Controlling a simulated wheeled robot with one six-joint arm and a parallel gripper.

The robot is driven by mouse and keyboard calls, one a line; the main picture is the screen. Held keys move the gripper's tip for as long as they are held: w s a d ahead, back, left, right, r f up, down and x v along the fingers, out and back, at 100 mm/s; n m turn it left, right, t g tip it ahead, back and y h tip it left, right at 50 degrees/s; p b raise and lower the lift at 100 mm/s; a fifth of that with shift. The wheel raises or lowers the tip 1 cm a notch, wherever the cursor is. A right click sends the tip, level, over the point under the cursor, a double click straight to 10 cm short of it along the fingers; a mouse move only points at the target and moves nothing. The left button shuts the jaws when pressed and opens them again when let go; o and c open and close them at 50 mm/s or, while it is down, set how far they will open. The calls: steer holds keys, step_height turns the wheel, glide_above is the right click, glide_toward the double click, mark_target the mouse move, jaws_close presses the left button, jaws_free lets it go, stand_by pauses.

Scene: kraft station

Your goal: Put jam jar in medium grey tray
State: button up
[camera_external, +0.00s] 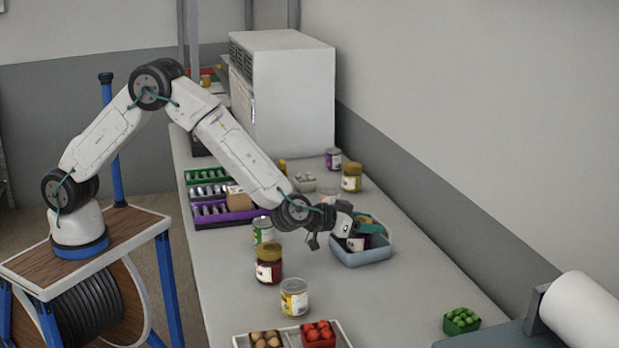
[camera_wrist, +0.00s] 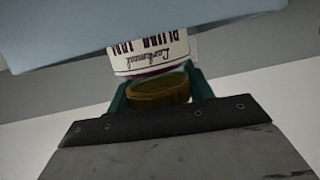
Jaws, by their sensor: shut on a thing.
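The jam jar (camera_wrist: 152,50) has a gold lid and a white label with dark lettering, which appears upside down in the wrist view. My gripper (camera_wrist: 158,88) is shut on the jar by its lid, with a teal finger on each side. In the external view my gripper (camera_external: 366,228) is over a blue-grey tray (camera_external: 362,258), and the dark jar (camera_external: 356,243) shows partly inside the tray's outline. The tray wall (camera_wrist: 60,40) fills the top of the wrist view. Whether the jar touches the tray floor is hidden.
Purple (camera_external: 212,222) and green (camera_external: 196,176) cutlery trays lie further back. A green punnet (camera_external: 461,321) is at front right. The counter right of the tray is clear.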

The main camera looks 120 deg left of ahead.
steer(key=o, duration=1.2)
steer(key=shift+d+r, duration=0.1)
steer(key=shift+r, duration=0.05)
steer(key=v, duration=1.2)
